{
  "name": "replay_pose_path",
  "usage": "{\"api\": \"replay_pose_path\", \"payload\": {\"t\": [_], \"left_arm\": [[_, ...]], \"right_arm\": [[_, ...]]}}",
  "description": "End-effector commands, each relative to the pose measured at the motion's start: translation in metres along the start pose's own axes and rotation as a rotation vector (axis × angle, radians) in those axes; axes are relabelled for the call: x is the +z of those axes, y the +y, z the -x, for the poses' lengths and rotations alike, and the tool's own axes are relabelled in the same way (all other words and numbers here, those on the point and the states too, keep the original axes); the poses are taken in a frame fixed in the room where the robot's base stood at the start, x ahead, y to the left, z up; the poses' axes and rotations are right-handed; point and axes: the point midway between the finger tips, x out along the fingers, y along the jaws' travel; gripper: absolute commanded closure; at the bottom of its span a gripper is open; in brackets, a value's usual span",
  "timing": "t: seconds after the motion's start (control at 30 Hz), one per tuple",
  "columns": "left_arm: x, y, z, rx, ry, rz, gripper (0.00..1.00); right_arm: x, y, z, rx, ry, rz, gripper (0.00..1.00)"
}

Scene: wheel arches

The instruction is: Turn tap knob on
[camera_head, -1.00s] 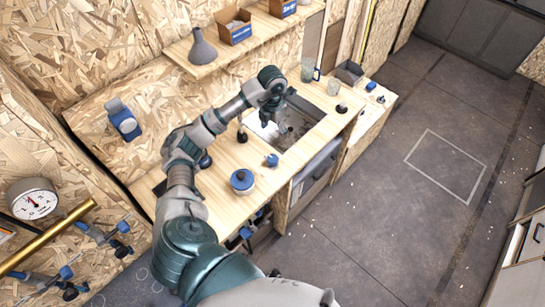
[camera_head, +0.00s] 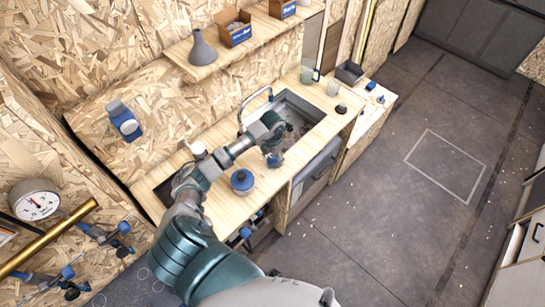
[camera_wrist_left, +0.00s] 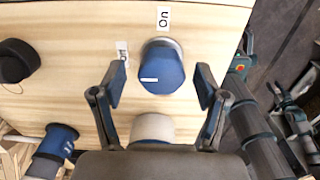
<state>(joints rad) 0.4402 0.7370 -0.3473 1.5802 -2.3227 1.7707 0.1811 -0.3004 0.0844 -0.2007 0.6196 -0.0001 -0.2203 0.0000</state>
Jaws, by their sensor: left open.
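The tap knob (camera_wrist_left: 164,64) is a blue round knob on the light wooden counter in the left wrist view. Its white mark lies on its left side. An "On" label (camera_wrist_left: 163,18) is above it, and a second small label (camera_wrist_left: 122,53) is to its left. My left gripper (camera_wrist_left: 160,84) is open, with one finger to each side of the knob and a gap showing on both sides. In the head view, my left gripper (camera_head: 272,157) is at the sink's front left corner and covers much of the knob area.
The curved metal tap (camera_head: 242,112) rises behind the sink (camera_head: 293,101). Two cups (camera_head: 306,75) and a dark box (camera_head: 349,73) stand beyond the sink. A shelf (camera_head: 247,45) hangs above.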

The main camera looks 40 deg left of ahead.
Motion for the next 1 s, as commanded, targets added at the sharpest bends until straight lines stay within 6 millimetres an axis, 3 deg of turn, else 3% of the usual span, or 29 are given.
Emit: {"api": "replay_pose_path", "payload": {"t": [0.27,0.53,1.0], "left_arm": [[0.0000,-0.0004,-0.0023,0.000,-0.001,0.000,0.26],[0.0001,-0.0002,-0.0021,0.001,0.000,0.000,0.86],[0.0000,0.0015,-0.0036,0.003,0.000,-0.093,0.86]], "right_arm": [[-0.0009,-0.0039,0.0001,-0.004,0.001,-0.002,0.60],[-0.0018,-0.0071,0.0001,-0.008,0.002,-0.004,0.60],[-0.0001,-0.0038,-0.0095,-0.004,0.001,-0.003,0.60]]}}
